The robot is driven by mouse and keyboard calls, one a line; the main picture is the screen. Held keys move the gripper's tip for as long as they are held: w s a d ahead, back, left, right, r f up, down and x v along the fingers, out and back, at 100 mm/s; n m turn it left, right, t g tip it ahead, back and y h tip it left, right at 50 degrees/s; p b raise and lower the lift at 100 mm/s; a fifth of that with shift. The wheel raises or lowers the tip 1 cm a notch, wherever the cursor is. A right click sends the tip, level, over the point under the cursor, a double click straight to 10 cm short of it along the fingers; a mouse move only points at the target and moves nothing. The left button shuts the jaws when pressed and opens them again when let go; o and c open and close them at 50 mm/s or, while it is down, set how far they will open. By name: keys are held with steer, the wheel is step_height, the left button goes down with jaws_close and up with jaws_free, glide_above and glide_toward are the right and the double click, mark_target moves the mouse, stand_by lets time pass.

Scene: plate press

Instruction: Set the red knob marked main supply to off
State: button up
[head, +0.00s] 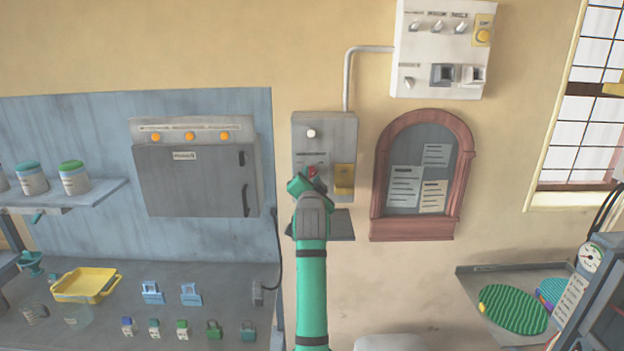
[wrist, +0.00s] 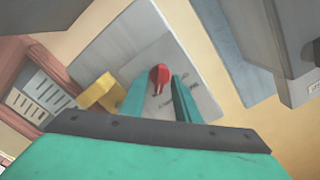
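The red knob (head: 312,171) sits on the grey wall box (head: 338,130), above a small shelf, and is partly hidden by my gripper in the head view. My gripper (head: 304,180) is right at it. In the wrist view the red knob (wrist: 159,74) shows at the tips of my two teal fingers (wrist: 159,88), with one finger on each side. The fingers are apart, and I see a gap on each side of the knob. The knob's exact setting and the small lettering beside it are too small to read.
A yellow part (head: 345,178) is on the box right of the knob, and a white button (head: 311,133) above it. A grey cabinet (head: 195,168) hangs left, an arched notice board (head: 424,175) right. A white switch panel (head: 442,48) is above.

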jaws_close()
